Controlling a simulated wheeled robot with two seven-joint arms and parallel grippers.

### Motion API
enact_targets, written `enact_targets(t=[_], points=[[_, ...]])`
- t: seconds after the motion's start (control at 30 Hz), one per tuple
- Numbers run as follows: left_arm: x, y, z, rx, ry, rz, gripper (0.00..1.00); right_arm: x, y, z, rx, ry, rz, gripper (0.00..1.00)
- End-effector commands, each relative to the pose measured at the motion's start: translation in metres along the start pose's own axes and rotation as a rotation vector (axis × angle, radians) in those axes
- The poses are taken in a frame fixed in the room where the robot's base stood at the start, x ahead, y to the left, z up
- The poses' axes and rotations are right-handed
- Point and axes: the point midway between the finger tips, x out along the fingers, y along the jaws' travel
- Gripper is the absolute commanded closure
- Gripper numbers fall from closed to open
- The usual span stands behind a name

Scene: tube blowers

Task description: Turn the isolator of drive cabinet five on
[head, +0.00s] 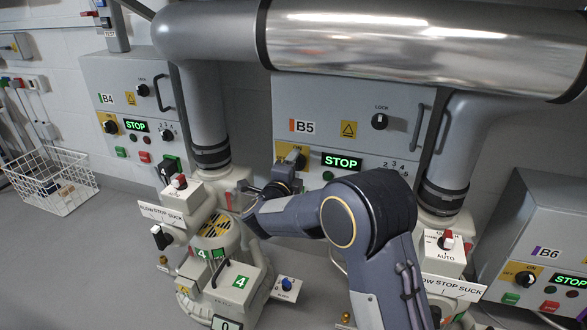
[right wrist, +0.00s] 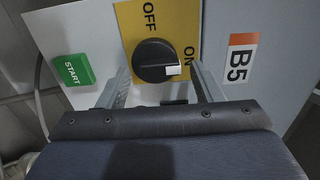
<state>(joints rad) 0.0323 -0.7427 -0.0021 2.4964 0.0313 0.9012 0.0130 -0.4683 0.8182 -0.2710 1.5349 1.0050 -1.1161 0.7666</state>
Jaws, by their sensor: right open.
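Drive cabinet B5 (head: 290,95) stands in the middle of the head view, with its label also in the right wrist view (right wrist: 238,60). Its isolator is a black round knob (right wrist: 157,62) on a yellow plate (right wrist: 130,18) marked OFF and ON. The knob's white mark points right, toward the word ON. My right gripper (right wrist: 163,82) is open, its two fingers on either side of the knob with gaps; I cannot tell whether they touch it. In the head view my right gripper (head: 284,172) is in front of the isolator and largely hides it. My left gripper is not in view.
The B5 display (head: 342,162) reads STOP; a green START button (right wrist: 73,69) is beside the yellow plate. A large pipe (head: 415,40) crosses above. Cabinet B4 (head: 120,75), cabinet B6 (head: 540,230) and blower four (head: 215,235) are around my arm.

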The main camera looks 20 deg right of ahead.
Motion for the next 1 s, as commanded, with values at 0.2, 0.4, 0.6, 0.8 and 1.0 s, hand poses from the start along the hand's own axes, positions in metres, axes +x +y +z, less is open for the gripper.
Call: enact_targets(t=[0.2,0.4,0.6,0.8,1.0], points=[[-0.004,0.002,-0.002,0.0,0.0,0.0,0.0,-0.01,-0.002,0.001,-0.001,-0.002,0.001,0.4],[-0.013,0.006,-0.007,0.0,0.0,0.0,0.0,-0.044,-0.003,0.001,-0.001,-0.003,0.002,0.4],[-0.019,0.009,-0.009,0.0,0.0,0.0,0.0,-0.071,-0.001,0.001,-0.001,-0.002,0.001,0.4],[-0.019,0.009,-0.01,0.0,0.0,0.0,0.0,-0.078,0.0,0.0,0.0,0.0,0.0,0.4],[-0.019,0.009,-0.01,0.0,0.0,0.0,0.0,-0.078,0.0,0.0,0.0,0.0,0.0,0.4]])
